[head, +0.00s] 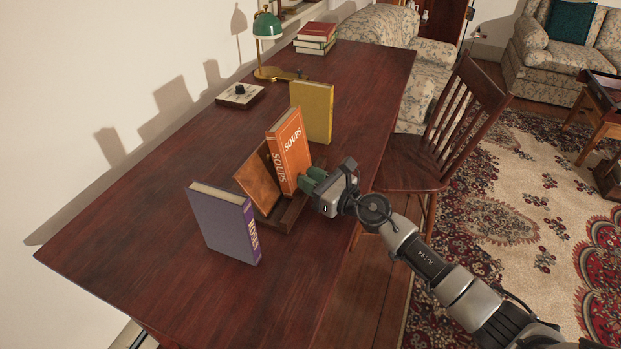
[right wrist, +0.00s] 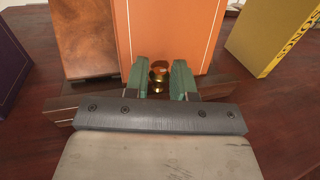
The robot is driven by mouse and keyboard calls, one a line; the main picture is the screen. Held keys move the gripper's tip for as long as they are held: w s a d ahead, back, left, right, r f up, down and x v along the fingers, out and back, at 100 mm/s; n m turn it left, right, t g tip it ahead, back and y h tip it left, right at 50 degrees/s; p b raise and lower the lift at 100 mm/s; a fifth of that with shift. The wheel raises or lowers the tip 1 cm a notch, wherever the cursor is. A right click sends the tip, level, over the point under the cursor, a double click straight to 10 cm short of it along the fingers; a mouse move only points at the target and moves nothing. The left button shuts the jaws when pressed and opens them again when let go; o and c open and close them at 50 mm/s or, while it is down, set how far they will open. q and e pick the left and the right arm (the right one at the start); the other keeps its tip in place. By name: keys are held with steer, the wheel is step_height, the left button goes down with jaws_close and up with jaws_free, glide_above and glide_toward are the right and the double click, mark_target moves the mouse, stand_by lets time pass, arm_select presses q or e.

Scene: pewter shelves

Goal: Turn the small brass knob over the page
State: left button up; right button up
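A wooden book stand (head: 269,221) is on the desk, its brown sloping board (head: 257,181) showing beside an orange book (head: 290,151) marked SOUPS. The orange book stands upright and covers part of the board; no page shows. In the right wrist view a small round brass knob (right wrist: 158,75) is low in front of the orange book (right wrist: 170,30). My right gripper (head: 311,179) reaches in at the stand's front edge. The head view hides the knob. My left gripper is not in view.
A purple book (head: 226,222) stands left of the stand and a yellow book (head: 313,110) behind it. A dial box (head: 240,95), a green lamp (head: 267,28) and stacked books (head: 316,38) are farther back. A wooden chair (head: 431,140) stands to the right. The front left desk is clear.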

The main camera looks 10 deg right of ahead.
steer(key=o, duration=0.3)
steer(key=shift+o, duration=0.2)
steer(key=v, duration=0.5)
steer(key=shift+s+d+f, duration=0.1)
steer(key=shift+s+d, duration=0.05)
steer(key=shift+s, duration=0.05)
steer(key=b+v, duration=0.1)
steer(key=v, duration=0.3)
steer(key=shift+s+d, duration=0.45)
steer(key=shift+s, duration=0.1)
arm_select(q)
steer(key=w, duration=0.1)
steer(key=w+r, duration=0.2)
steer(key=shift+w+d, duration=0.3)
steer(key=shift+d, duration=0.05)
